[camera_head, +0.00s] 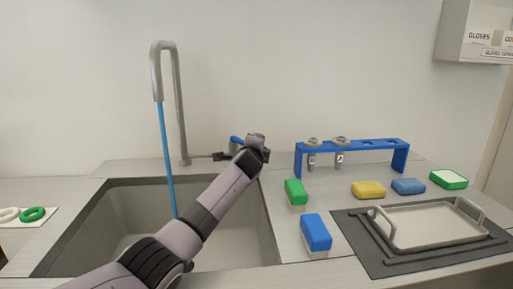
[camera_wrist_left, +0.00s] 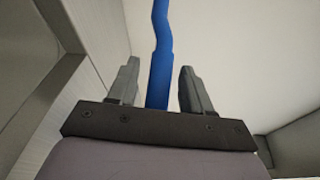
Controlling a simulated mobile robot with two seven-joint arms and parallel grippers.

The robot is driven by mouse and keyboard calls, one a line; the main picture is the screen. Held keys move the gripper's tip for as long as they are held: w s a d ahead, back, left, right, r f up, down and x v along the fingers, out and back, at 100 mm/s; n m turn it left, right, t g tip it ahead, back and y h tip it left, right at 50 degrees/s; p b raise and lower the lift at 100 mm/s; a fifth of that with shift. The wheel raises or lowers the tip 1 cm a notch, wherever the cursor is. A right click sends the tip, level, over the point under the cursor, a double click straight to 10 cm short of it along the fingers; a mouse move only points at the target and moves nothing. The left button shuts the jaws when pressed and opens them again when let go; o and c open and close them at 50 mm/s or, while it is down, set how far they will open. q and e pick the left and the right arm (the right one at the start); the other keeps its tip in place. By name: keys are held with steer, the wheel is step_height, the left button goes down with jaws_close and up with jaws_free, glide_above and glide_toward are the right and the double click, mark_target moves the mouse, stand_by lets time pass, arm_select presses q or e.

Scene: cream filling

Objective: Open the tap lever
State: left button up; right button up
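The grey tap (camera_head: 180,110) rises behind the sink and arches over. A thin blue column (camera_head: 167,160), looking like running water, drops from its spout into the basin. The tap's blue lever (camera_head: 236,139) shows just left of my left gripper (camera_head: 238,150), partly hidden behind it. In the left wrist view the blue lever (camera_wrist_left: 160,55) stands between the two fingers of my left gripper (camera_wrist_left: 158,85). The fingers are apart, with a gap on each side of the lever. My right gripper is not in view.
The sink (camera_head: 105,215) lies under my left arm. The wall stands close behind the tap.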

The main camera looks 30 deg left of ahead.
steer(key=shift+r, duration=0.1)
arm_select(q)
steer(key=shift+p+v, duration=0.75)
steer(key=shift+p, duration=0.45)
steer(key=p+v, duration=0.5)
steer(key=shift+s+d, duration=0.1)
steer(key=shift+s, duration=0.25)
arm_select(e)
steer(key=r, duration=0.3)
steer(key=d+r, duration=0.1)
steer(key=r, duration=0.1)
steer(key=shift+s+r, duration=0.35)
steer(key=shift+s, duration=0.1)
